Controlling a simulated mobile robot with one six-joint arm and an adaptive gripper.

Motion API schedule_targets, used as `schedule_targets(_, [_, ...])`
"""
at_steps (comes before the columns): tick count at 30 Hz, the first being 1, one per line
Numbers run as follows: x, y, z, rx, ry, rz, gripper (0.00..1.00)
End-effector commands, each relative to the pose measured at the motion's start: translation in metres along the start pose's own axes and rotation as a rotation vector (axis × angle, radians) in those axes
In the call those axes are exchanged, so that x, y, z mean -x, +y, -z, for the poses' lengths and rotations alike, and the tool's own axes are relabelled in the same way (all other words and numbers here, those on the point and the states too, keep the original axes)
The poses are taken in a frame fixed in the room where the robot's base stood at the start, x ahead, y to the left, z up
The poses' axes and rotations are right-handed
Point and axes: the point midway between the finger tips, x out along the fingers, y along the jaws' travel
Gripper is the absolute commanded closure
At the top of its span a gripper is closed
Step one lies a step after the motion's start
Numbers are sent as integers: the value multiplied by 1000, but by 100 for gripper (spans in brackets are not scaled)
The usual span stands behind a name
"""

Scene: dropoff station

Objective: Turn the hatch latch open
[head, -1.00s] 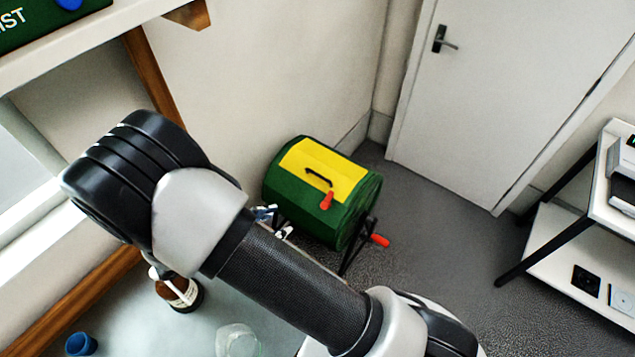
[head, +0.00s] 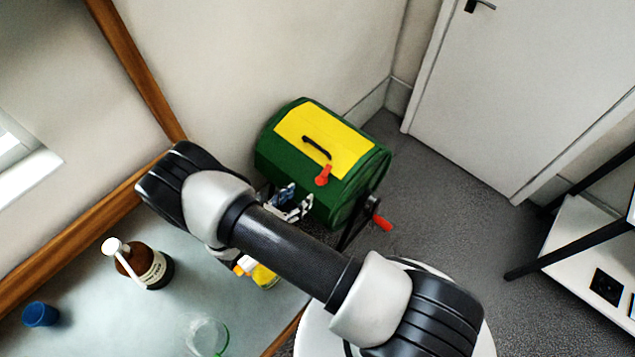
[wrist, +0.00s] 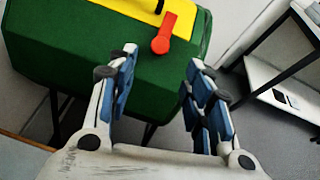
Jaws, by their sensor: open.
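The hatch latch (head: 323,175) is a small red lever at the lower edge of the yellow hatch (head: 342,142) on a green drum. In the wrist view the latch (wrist: 163,34) stands above and between my fingertips, its round knob end toward me. The hatch has a black handle (head: 316,147). My gripper (head: 291,201) is at the near side of the green drum (head: 282,160), below the latch in the head view. In the wrist view my gripper (wrist: 160,72) is open, with nothing between its blue-padded fingers, and apart from the latch.
A red crank handle (head: 382,223) sticks out at the drum's right end. A bench (head: 80,265) at lower left holds a brown bottle (head: 155,270), a blue cap (head: 40,314) and a clear glass vessel (head: 207,337). A shelf unit (head: 575,250) stands at right. Floor between is clear.

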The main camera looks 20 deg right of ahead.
Motion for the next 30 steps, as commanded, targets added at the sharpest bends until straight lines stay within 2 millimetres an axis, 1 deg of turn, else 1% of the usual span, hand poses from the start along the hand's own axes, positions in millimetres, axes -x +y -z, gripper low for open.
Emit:
schedule_targets(1, [-13,-1,1,-2,0,5,54])
schedule_targets(9, [-70,-1,1,-4,1,5,54])
schedule_targets(12, [-85,-1,1,-2,1,3,54])
schedule_targets(15, [-96,0,1,-2,1,2,54])
schedule_targets(20, [-105,0,0,-1,0,0,54])
schedule_targets(28, [-106,0,0,-1,0,0,54])
schedule_targets(30, [-106,0,0,-1,0,0,59])
